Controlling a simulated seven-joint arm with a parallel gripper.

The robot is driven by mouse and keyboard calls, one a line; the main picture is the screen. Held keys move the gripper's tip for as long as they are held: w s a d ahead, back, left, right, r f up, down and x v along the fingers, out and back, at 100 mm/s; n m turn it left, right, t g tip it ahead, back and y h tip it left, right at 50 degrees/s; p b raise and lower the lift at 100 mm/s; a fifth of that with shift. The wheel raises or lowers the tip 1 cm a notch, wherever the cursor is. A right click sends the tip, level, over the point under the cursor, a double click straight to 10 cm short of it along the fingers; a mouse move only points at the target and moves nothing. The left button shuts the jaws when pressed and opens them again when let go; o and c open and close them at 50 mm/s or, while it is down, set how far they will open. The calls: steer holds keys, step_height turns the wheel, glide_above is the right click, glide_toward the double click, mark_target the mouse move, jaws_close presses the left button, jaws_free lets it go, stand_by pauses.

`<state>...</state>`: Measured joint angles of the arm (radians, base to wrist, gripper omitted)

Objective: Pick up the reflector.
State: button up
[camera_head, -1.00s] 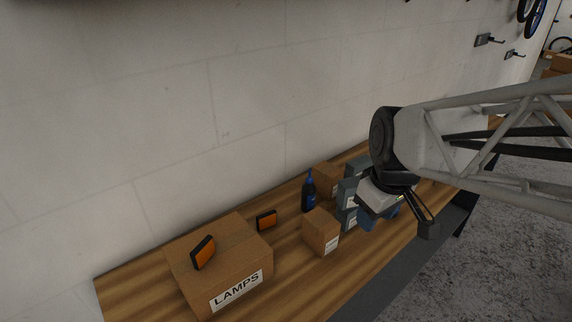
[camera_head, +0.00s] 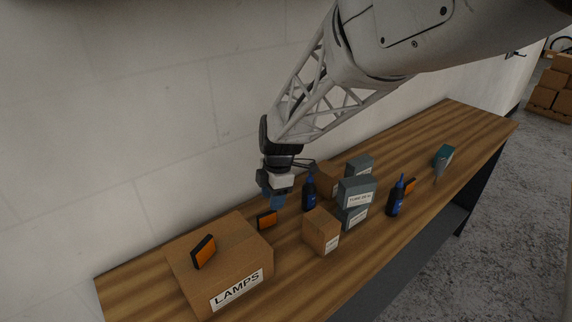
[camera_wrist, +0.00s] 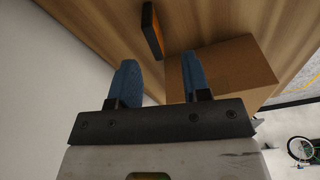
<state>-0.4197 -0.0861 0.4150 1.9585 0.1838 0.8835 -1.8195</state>
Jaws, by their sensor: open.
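Three orange reflectors with black rims show in the head view. One reflector (camera_head: 204,252) leans upright on top of the LAMPS box (camera_head: 190,284). A second reflector (camera_head: 267,221) stands on the bench at that box's right back corner. A third reflector (camera_head: 410,186) is partly hidden by a bottle farther right. My gripper (camera_head: 272,199) has its blue fingers pointing down, above and a little behind the second reflector. In the wrist view my gripper (camera_wrist: 160,76) is open and empty.
A cardboard box (camera_wrist: 240,70) shows beside the right finger in the wrist view. A dark bottle (camera_head: 309,193), a small carton (camera_head: 320,232) and stacked grey boxes (camera_head: 357,193) stand right of my gripper. Another bottle (camera_head: 396,200) is farther right. The wall is close behind.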

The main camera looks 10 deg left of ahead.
mark_target(267, 213)
steer(key=shift+w+a+f+n, duration=0.25)
steer(key=shift+a+f+n, duration=0.3)
steer(key=shift+a, duration=0.15)
steer(key=shift+s+a+f, duration=0.1)
steer(key=shift+a+f, duration=0.05)
steer(key=shift+f, duration=1.05)
steer(key=shift+f, duration=0.15)
steer(key=shift+s+a+f, duration=0.1)
steer(key=shift+s+f, duration=0.05)
steer(key=shift+f, duration=1.1)
steer(key=shift+s+a+f, duration=0.1)
steer(key=shift+s+f, duration=0.05)
steer(key=shift+f, duration=1.1)
jaws_close()
